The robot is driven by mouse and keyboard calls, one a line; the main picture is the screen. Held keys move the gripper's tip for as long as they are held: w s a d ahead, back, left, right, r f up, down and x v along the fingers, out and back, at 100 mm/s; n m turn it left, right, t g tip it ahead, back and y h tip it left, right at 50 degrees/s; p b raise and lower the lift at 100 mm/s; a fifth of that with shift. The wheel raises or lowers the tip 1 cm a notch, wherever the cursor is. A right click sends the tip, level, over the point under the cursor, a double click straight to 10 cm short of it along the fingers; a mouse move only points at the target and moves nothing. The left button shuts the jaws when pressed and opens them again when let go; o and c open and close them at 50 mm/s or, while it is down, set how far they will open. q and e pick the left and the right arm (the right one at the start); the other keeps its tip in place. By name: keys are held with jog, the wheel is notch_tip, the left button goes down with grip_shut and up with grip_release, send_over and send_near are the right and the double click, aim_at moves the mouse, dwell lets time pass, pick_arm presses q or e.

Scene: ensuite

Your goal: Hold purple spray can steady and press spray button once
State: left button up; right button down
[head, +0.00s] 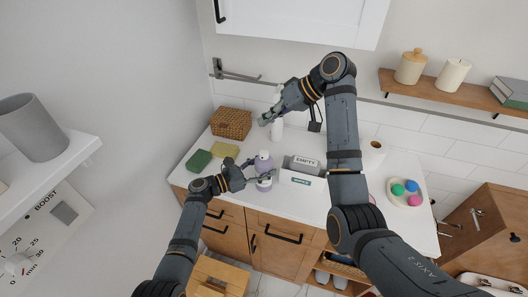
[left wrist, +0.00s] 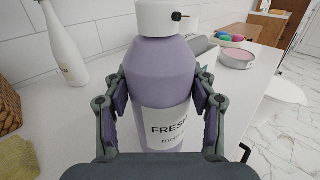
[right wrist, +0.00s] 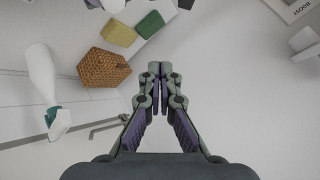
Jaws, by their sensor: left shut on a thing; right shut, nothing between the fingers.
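The purple spray can (left wrist: 165,75) stands upright on the white counter. It has a white cap (left wrist: 157,16) with a small dark nozzle facing right and a white label reading "FRESH". The can also shows in the head view (head: 262,165). My left gripper (head: 254,176) is shut around the can's body, one finger on each side below the shoulder, leaving the cap clear. My right gripper (head: 267,120) is shut and empty, up and behind the can near a white bottle. Its fingertips (right wrist: 160,72) meet in the right wrist view, and nothing is between them.
The white bottle (right wrist: 40,75) and a wicker basket (head: 231,123) stand at the counter's back. Green (head: 199,160) and yellow (head: 225,150) sponges lie left of the can. A shelf (head: 460,95) hangs at right.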

aim_at(267, 152)
jog(key=shift+s, duration=0.1)
dwell(0.3)
jog(key=shift+f, duration=4.35)
jog(key=shift+f, duration=0.4)
jog(key=shift+f, duration=0.45)
jog(key=shift+r, duration=0.85)
